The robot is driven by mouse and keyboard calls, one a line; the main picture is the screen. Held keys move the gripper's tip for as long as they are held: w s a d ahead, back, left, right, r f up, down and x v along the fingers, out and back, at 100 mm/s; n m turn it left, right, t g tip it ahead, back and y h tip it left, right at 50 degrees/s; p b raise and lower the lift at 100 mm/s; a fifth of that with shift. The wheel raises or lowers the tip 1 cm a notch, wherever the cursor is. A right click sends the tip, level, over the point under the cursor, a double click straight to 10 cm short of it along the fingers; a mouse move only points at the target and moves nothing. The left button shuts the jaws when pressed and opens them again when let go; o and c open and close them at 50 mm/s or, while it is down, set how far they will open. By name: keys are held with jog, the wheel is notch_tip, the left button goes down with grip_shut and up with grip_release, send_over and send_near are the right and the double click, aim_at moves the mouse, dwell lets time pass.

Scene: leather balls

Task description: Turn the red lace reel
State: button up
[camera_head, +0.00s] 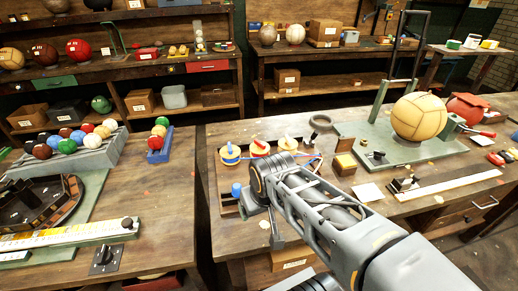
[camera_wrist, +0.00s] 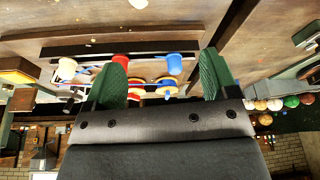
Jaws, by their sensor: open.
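The red lace reel (camera_head: 260,146) is a yellow-flanged spool with a red top, between a blue reel (camera_head: 230,153) and a white-topped reel (camera_head: 287,143) in a shallow wooden tray (camera_head: 217,180) on the right bench. In the wrist view, the red reel (camera_wrist: 137,86) and blue reel (camera_wrist: 167,86) show between my fingers, beyond the fingertips. My gripper (camera_wrist: 162,62) is open and empty. In the head view, my arm hides part of the tray. The wrist view also shows a red cylinder (camera_wrist: 120,60), a blue cylinder (camera_wrist: 174,62) and a white cylinder (camera_wrist: 67,68).
Right of the tray are a small open box (camera_head: 345,163) and a green stand with a tan ball (camera_head: 418,117). A grey ring (camera_head: 320,122) lies behind. A rack of coloured balls (camera_head: 75,155) stands on the left bench. Bare wood lies behind the tray.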

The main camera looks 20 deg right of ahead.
jog(key=shift+d+f+g, duration=0.2)
jog(key=shift+d+g, duration=0.05)
jog(key=shift+g, duration=0.05)
jog(key=shift+c, duration=0.7)
jog(key=w+d+p, duration=0.1)
jog(key=w, duration=0.2)
jog(key=w+d+r+g+p, duration=0.1)
jog(key=w+d, duration=0.1)
jog(key=w, duration=0.2)
jog(key=w+d+r+m+g+p, duration=0.1)
jog(key=w+p, duration=0.1)
jog(key=w, duration=0.2)
jog(key=shift+w+d, duration=0.15)
jog(key=shift+d, duration=0.1)
jog(key=c, duration=0.5)
notch_tip(320, 180, up, 5)
jog(key=n+g+p, duration=0.1)
jog(key=n+p, duration=0.2)
jog(key=n, duration=0.1)
send_over(263, 144)
jog(key=shift+c, duration=0.2)
notch_tip(263, 144, down, 14)
jog(key=shift+a+r+p, duration=0.1)
jog(key=shift+r+p, duration=0.1)
jog(key=shift+p, duration=0.65)
jog(key=shift+c, duration=0.2)
grip_shut()
